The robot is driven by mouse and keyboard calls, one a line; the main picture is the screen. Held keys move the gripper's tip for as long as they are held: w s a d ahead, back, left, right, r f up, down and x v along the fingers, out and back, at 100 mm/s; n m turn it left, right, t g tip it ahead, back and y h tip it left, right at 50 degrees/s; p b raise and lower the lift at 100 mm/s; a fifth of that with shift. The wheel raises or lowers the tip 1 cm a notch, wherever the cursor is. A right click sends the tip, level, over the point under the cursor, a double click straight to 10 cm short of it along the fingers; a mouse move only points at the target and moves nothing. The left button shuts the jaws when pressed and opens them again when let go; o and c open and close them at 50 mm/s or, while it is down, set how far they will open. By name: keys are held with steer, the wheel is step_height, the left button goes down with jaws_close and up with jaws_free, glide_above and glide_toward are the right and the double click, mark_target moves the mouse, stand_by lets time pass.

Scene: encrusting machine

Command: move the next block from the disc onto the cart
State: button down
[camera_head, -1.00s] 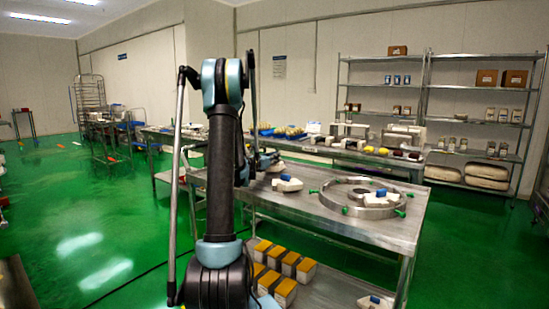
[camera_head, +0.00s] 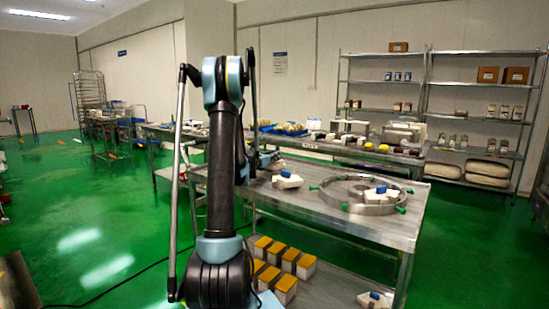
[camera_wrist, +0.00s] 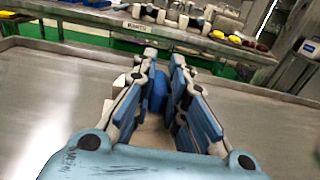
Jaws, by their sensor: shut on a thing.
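The round steel disc (camera_head: 345,204) with green knobs lies on a steel table (camera_head: 270,195) to the right of my arm. A white block with a blue top (camera_head: 381,192) sits on the disc. Another such block (camera_head: 287,180) stands on the table left of the disc. My gripper (camera_wrist: 166,75) is shut on a blue-topped white block (camera_wrist: 157,92), over the steel surface. In the head view my gripper (camera_head: 266,160) is small and partly hidden by my arm. I cannot tell whether the held block touches the surface. Which piece is the cart is unclear.
Orange-topped boxes (camera_head: 285,285) and a blue-topped white block (camera_head: 374,299) sit on the table's lower shelf. A longer table (camera_head: 335,152) with various goods stands behind, with shelving (camera_head: 470,119) at the back right.

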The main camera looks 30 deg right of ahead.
steer(key=shift+f, duration=0.1)
steer(key=c, duration=1.5)
jaws_free()
steer(key=shift+c, duration=0.2)
steer(key=shift+a, duration=0.1)
steer(key=v, duration=1.2)
steer(key=shift+f, duration=0.1)
steer(key=shift+w, duration=0.1)
